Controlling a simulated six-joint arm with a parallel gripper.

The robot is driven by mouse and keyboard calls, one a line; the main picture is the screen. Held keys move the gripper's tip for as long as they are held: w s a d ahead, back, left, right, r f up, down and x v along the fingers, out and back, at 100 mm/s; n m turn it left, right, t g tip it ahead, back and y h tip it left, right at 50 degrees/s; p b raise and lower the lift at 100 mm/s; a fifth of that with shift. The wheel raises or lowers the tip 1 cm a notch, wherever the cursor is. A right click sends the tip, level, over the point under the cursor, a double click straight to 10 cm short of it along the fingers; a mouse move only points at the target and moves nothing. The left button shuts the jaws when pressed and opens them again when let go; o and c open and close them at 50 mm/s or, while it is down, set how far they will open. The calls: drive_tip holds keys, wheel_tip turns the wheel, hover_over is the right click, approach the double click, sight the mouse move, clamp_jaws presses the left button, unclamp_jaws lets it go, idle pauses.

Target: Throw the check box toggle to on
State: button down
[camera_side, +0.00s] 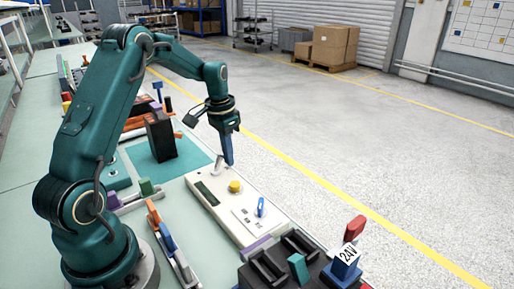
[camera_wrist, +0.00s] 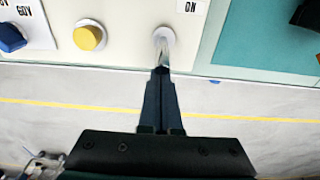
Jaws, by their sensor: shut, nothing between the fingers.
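The check box (camera_side: 215,205) is a long pale panel lying flat on the bench. Its toggle (camera_side: 217,162) is a metal lever on a round pale base at the far end of the box; in the wrist view the toggle (camera_wrist: 163,45) lies just beyond my fingertips, near an "ON" label (camera_wrist: 190,6). My gripper (camera_side: 229,163) points down beside the toggle, with its fingers closed together and empty. In the wrist view my gripper (camera_wrist: 160,72) overlaps the lever's near end. I cannot tell whether they touch.
The box also carries a yellow button (camera_side: 235,187) and a blue knob (camera_side: 261,207). A teal mat (camera_side: 190,152) with a dark block (camera_side: 160,136) lies behind it. A dark holder with a blue 24V block (camera_side: 345,265) stands in front. The floor to the right is clear.

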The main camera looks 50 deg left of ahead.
drive_tip(key=shift+s+r, duration=0.15)
drive_tip(key=shift+s, duration=0.55)
drive_tip(key=shift+s+r, duration=0.1)
drive_tip(key=shift+s, duration=0.55)
drive_tip(key=shift+w, duration=0.15)
drive_tip(key=shift+w+f, duration=0.2)
drive_tip(key=shift+w, duration=0.25)
wheel_tip(320, 180, up, 6)
drive_tip(key=w, duration=0.3)
drive_tip(key=shift+r, duration=0.15)
idle(0.3)
